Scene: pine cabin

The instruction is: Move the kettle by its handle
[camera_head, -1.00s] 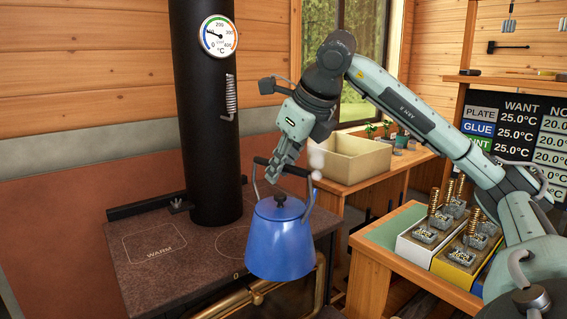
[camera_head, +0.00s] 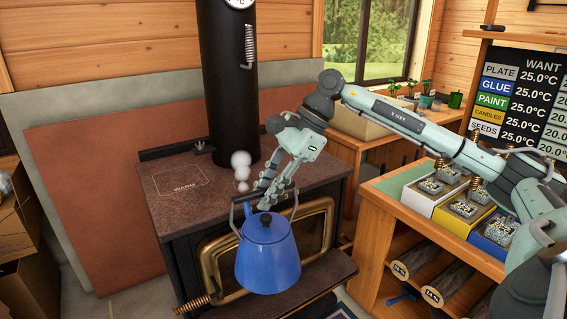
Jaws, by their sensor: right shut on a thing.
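My right gripper (camera_head: 262,200) is shut on the handle from above. The kettle hides part of the stove's front door. I cannot tell how far it is above the ledge below it. My left gripper is not in view.
The stove (camera_head: 190,212) has a dark top with a plate marked WARM and a black flue pipe (camera_head: 232,90). White puffs (camera_head: 241,165) show near the gripper. A wooden bench (camera_head: 385,200) with coloured boxes stands at right. Cardboard boxes (camera_head: 15,215) are at far left.

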